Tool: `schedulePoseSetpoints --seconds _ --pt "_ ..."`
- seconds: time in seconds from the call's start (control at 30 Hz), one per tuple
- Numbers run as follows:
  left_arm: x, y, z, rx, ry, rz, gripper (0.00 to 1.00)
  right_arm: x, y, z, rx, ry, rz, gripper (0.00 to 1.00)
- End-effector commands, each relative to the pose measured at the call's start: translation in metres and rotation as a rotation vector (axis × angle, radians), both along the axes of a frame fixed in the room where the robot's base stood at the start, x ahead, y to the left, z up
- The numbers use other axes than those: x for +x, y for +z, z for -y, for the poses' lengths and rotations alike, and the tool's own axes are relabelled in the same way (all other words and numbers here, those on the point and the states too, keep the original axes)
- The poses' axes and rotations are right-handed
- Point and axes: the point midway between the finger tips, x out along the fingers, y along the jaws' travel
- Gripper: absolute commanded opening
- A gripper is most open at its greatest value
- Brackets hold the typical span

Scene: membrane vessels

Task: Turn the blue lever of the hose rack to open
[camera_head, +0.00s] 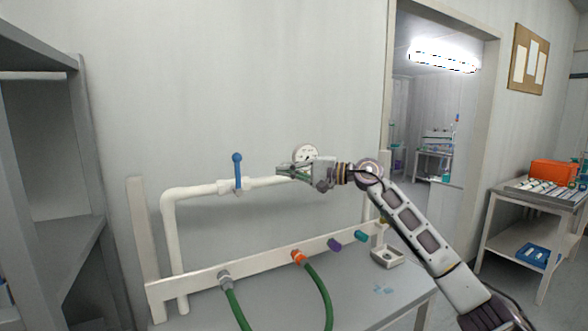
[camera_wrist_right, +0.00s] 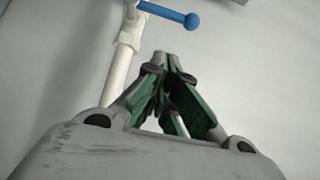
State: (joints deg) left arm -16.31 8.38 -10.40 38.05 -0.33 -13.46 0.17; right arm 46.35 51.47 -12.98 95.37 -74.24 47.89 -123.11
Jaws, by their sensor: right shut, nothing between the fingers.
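The blue lever (camera_head: 238,170) stands upright on the white pipe (camera_head: 203,190) of the hose rack (camera_head: 262,257), its round knob at the top. In the right wrist view the lever (camera_wrist_right: 170,13) lies beyond the fingertips, near the top of the picture, with the white pipe (camera_wrist_right: 121,68) running below it. My right gripper (camera_head: 281,171) is shut and empty, to the right of the lever and apart from it, in front of the pipe. It shows with green finger pads in the wrist view (camera_wrist_right: 167,58). My left gripper is not in view.
A pressure gauge (camera_head: 305,154) sits behind my right gripper. Green hoses (camera_head: 319,290) hang from the rack's lower board, beside purple and teal fittings. A grey table (camera_head: 375,307) is below. Grey shelves (camera_head: 45,170) stand at the left; a doorway opens at the right.

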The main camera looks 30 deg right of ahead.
Motion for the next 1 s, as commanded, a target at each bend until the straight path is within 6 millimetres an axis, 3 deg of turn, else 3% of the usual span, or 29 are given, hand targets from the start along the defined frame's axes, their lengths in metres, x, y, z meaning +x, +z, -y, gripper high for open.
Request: schedulePoseSetpoints --seconds 0.2,0.53,0.8,1.0 --pt "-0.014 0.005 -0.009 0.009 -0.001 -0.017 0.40 0.018 0.002 -0.020 0.002 0.002 0.001 0.00" --pt "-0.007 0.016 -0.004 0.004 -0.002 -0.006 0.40 0.042 0.002 -0.049 0.001 0.003 -0.001 0.00" --pt "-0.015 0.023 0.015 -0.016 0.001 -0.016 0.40 0.040 0.002 -0.077 0.000 0.002 0.000 0.00" --pt "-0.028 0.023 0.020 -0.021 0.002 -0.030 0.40 0.040 0.001 -0.085 -0.001 0.001 0.001 0.00"
